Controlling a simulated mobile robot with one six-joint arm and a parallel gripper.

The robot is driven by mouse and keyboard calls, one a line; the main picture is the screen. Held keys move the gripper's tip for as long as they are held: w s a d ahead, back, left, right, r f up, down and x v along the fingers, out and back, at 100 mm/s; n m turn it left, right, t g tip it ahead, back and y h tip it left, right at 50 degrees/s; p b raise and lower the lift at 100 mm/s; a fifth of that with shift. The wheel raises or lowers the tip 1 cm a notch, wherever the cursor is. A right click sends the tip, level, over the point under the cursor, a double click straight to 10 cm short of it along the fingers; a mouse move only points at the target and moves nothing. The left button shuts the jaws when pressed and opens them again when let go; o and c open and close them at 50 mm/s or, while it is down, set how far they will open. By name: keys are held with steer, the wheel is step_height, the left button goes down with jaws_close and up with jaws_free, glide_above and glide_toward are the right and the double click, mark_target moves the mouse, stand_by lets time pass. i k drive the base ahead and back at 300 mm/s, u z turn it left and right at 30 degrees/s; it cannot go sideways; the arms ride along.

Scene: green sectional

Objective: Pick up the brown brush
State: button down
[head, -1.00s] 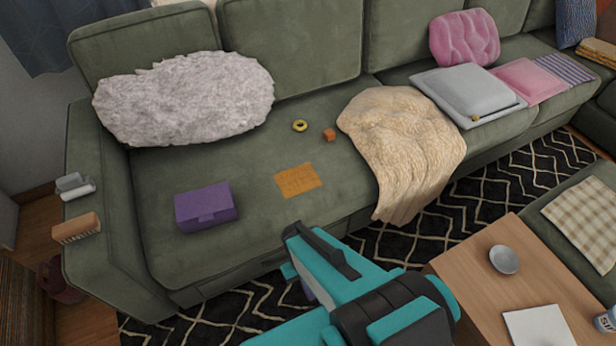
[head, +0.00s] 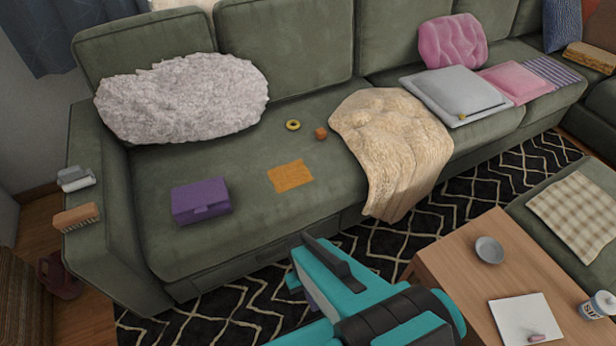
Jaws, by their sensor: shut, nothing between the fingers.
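The brown brush (head: 77,217) lies on the left armrest of the green sofa, bristles facing down and toward the front. My gripper (head: 302,262) is at the bottom centre, in front of the sofa and over the dark rug, far to the right of the brush. The gripper is shut and holds nothing. Its fingertips are seen from behind and above and partly overlap each other.
A grey-white item (head: 74,179) lies behind the brush on the armrest. A purple box (head: 201,201) and an orange sheet (head: 290,176) lie on the sofa seat (head: 250,230). A wooden table (head: 455,270) stands at the right. Patterned rug (head: 240,310) fills the front.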

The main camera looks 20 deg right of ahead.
mark_target(71, 219)
steer(key=k, duration=0.65)
steer(key=u, duration=0.25)
steer(key=i, duration=0.9)
steer(key=u, duration=0.65)
